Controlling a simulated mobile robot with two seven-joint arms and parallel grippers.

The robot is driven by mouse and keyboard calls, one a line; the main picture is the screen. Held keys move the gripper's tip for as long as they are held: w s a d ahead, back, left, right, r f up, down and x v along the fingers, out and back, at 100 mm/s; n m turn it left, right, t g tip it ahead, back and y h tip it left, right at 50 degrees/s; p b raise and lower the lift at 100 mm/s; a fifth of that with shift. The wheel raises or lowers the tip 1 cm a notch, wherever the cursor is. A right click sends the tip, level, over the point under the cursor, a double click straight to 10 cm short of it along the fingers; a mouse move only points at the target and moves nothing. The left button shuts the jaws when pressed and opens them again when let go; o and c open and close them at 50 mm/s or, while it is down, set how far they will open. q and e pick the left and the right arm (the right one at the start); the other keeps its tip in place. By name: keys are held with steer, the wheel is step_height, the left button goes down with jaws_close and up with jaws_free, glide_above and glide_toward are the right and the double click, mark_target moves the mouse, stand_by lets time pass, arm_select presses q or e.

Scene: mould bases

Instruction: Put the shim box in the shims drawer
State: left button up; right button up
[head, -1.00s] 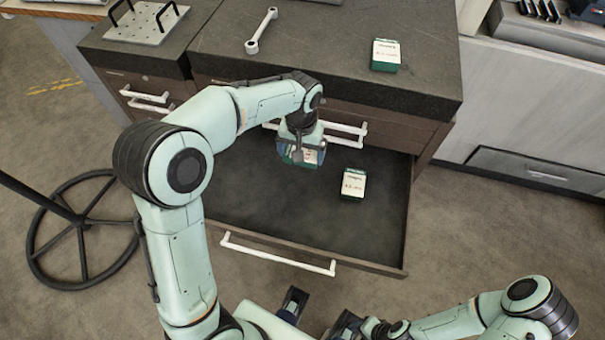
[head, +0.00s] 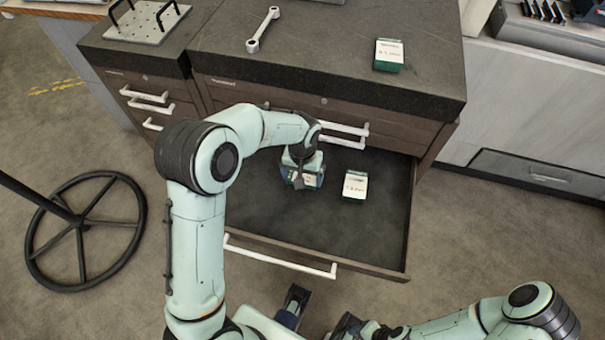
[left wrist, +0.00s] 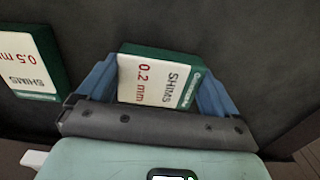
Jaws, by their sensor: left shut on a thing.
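My left gripper (head: 303,180) is shut on a green and white shim box, labelled "SHIMS 0.2 mm" in the left wrist view (left wrist: 158,78). Its blue fingers (left wrist: 157,88) are on either side of the box. In the head view the gripper mostly hides the box. The gripper is over the open drawer (head: 265,215); I cannot tell whether the box touches the drawer floor. A second shim box (head: 355,185), labelled 0.5 mm in the left wrist view (left wrist: 28,65), lies to its right in the drawer. My right gripper (head: 350,326) is partly visible at the bottom edge; its opening is unclear.
Another green and white box (head: 389,54) and a wrench (head: 263,29) lie on the dark cabinet top (head: 320,45). The drawer front with its white handle (head: 280,257) is pulled out. The drawer's front and right floor is clear. A wheel-like ring base (head: 85,232) stands at left.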

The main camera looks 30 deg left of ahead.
arm_select(q)
steer(key=o, duration=0.8)
steer(key=shift+f, duration=0.15)
steer(key=shift+o, duration=0.2)
steer(key=shift+r, duration=0.35)
step_height(320, 180, up, 12)
steer(key=p, duration=0.1)
steer(key=shift+f, duration=0.15)
steer(key=shift+s, duration=0.1)
